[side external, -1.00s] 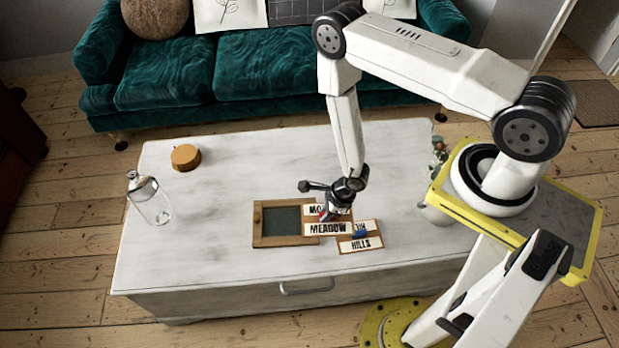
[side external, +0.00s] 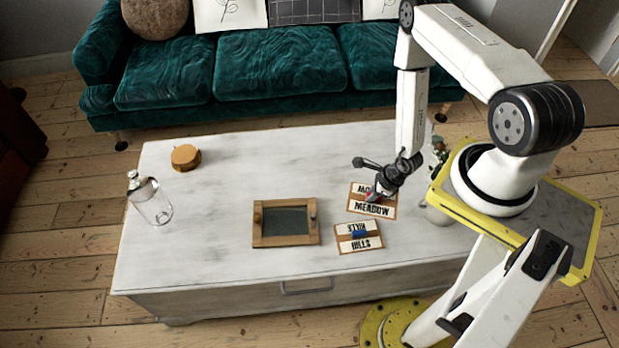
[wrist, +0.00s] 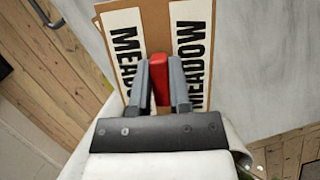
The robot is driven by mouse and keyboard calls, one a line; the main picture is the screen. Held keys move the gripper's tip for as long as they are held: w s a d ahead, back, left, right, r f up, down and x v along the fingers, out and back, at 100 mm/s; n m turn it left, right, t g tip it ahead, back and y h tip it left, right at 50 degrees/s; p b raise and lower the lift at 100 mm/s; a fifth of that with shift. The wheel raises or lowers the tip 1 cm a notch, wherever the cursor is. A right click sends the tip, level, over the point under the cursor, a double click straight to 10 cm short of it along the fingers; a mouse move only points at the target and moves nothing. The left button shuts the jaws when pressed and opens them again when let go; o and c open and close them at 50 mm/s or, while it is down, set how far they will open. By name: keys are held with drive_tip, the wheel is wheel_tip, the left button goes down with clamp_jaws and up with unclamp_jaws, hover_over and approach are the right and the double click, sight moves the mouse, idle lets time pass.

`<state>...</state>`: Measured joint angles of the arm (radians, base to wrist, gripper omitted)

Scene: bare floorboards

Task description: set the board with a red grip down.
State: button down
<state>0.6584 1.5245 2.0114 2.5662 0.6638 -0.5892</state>
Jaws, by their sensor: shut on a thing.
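The board with a red grip (side external: 372,209) reads MEADOW and is at the right part of the white table in the side view. In the wrist view the board (wrist: 150,35) shows two white MEADOW strips on brown, with the red grip (wrist: 160,80) between the fingers. My gripper (wrist: 163,82) is shut on that red grip; in the side view my gripper (side external: 377,195) is over the board's middle and hides part of it. I cannot tell whether the board touches the table or hangs just above it.
A board with a blue grip (side external: 358,245), reading HILLS, lies just in front. A wooden frame with a dark panel (side external: 285,240) lies to its left. A glass bottle (side external: 152,207) and a round orange-brown object (side external: 186,157) stand at the left. The table's (side external: 240,180) middle is clear.

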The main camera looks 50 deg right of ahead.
drive_tip(key=shift+s+d+m, duration=0.3)
drive_tip(key=shift+s+d, duration=0.4)
drive_tip(key=shift+s, duration=0.1)
drive_tip(key=w+d+f, duration=0.1)
drive_tip(key=w+f, duration=0.1)
drive_tip(key=w, duration=0.1)
drive_tip(key=w+d+f, duration=0.1)
drive_tip(key=w+f, duration=0.2)
drive_tip(key=w, duration=0.1)
drive_tip(key=w+d+f, duration=0.2)
drive_tip(key=w, duration=0.2)
drive_tip(key=shift+w+f, duration=0.25)
drive_tip(key=shift+f, duration=0.1)
drive_tip(key=shift+w+d+f, duration=0.25)
drive_tip(key=shift+w+f, duration=0.25)
drive_tip(key=shift+f, duration=0.2)
drive_tip(key=shift+w+f, duration=0.2)
drive_tip(key=shift+w+d+f, duration=0.1)
drive_tip(key=shift+w+f, duration=0.05)
drive_tip(key=shift+f, duration=1.65)
